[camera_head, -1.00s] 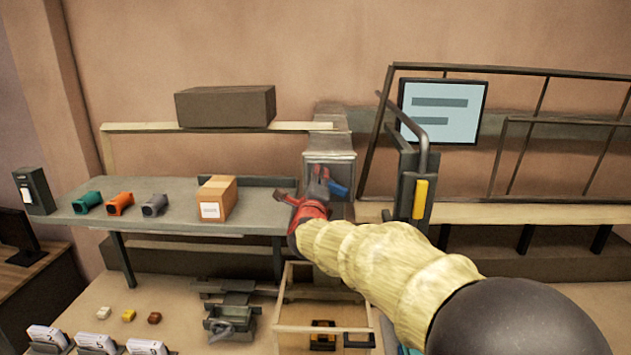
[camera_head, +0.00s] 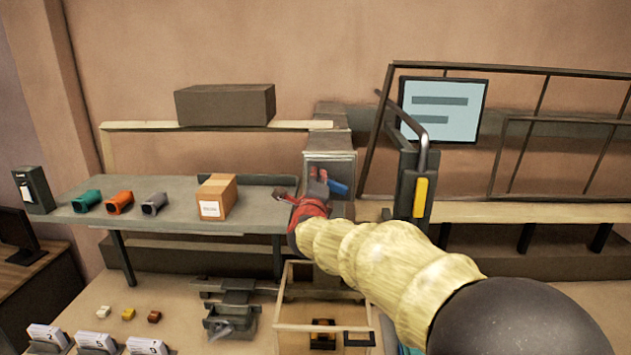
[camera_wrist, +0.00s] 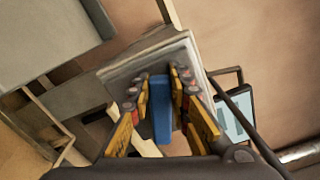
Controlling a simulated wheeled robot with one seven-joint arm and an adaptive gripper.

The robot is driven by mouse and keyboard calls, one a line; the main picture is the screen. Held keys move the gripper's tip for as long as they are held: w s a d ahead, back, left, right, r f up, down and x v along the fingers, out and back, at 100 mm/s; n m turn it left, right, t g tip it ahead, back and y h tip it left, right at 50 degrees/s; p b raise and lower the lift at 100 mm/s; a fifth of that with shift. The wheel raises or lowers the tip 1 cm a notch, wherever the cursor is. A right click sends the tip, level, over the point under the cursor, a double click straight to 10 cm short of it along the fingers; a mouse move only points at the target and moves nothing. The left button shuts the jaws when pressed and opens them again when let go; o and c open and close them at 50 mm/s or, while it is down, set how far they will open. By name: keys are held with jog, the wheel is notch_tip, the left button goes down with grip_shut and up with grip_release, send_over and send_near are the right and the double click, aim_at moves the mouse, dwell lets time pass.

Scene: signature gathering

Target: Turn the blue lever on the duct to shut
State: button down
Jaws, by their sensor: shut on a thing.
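The duct (camera_head: 330,160) is a grey metal box at the back, beside the right end of the grey table. The blue lever (camera_head: 338,187) shows at the duct's front, just right of my gripper (camera_head: 320,181). In the wrist view the blue lever (camera_wrist: 161,108) stands between the two yellow-and-dark fingers of my gripper (camera_wrist: 160,88), which is shut on it. The duct's light face (camera_wrist: 150,62) lies just beyond the fingertips. My arm hides the area below the lever in the head view, and the lever's pivot is not clear.
A cardboard box (camera_head: 216,197) and several coloured scanner-like items stand on the grey table (camera_head: 180,221) to the left. A dark post with a yellow part (camera_head: 420,196) and a curved bar stands close on the right. A screen (camera_head: 442,110) is behind it.

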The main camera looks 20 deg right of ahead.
jog(key=shift+a+f+n+b, duration=0.1)
jog(key=shift+f+n+b, duration=0.45)
jog(key=shift+n+b, duration=0.25)
jog(key=shift+f+n+b, duration=0.2)
jog(key=shift+n+b, duration=0.15)
jog(key=shift+n, duration=0.4)
jog(key=shift+f+n+b, duration=0.15)
jog(key=shift+n+b, duration=0.2)
jog(key=shift+n, duration=0.4)
jog(key=c, duration=1.7)
grip_release()
jog(key=shift+o, duration=0.3)
jog(key=shift+r, duration=0.1)
jog(key=v, duration=1.2)
